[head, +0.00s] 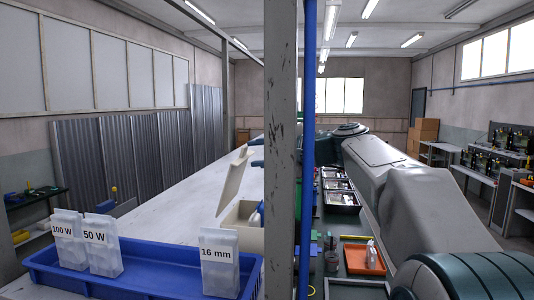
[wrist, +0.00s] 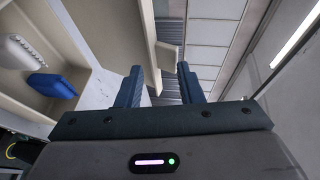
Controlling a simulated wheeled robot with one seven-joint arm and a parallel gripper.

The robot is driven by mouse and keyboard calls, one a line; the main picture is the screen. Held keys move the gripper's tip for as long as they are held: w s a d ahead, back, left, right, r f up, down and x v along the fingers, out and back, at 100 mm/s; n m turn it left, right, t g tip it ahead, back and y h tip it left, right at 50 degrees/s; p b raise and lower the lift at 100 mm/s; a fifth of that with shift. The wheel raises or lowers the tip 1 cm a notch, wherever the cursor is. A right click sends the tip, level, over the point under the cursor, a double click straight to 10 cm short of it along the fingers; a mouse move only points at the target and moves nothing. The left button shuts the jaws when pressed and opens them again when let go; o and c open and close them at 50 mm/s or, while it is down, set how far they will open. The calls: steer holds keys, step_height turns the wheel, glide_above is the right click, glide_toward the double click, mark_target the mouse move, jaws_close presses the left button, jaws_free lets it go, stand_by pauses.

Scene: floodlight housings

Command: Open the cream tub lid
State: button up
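The cream tub (head: 229,222) stands on the white bench, partly hidden by the grey post. Its lid (head: 233,183) is raised and stands steeply tilted above the tub. In the wrist view the tub (wrist: 90,110) fills the left side, and the lid (wrist: 146,40) shows nearly edge-on with a small tab (wrist: 167,56) on its right face. My gripper (wrist: 158,68) is open, its blue fingers apart, with the lid's edge and tab in the gap between them. I cannot tell whether a finger touches the lid. In the head view the post hides most of my gripper.
A white item (wrist: 22,58) and a blue item (wrist: 52,86) lie inside the tub. A blue tray (head: 130,277) with labelled bags stands at the front left. The grey post (head: 281,150) and blue pipe (head: 308,130) block part of the head view.

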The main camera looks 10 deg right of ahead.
steer(key=shift+d+f, duration=0.15)
steer(key=shift+d, duration=0.15)
steer(key=s+d+r+p, duration=0.1)
steer(key=s+r+p, duration=0.1)
steer(key=r, duration=0.5)
steer(key=s+d+r+p, duration=0.1)
steer(key=s+r+p, duration=0.1)
steer(key=s+r, duration=0.3)
steer(key=shift+s+d+r+p, duration=0.15)
steer(key=shift+d+r+p, duration=0.2)
steer(key=shift+r, duration=0.65)
stand_by(0.7)
steer(key=b+v, duration=0.2)
steer(key=v, duration=1.1)
steer(key=shift+s+d, duration=0.25)
steer(key=shift+d, duration=0.1)
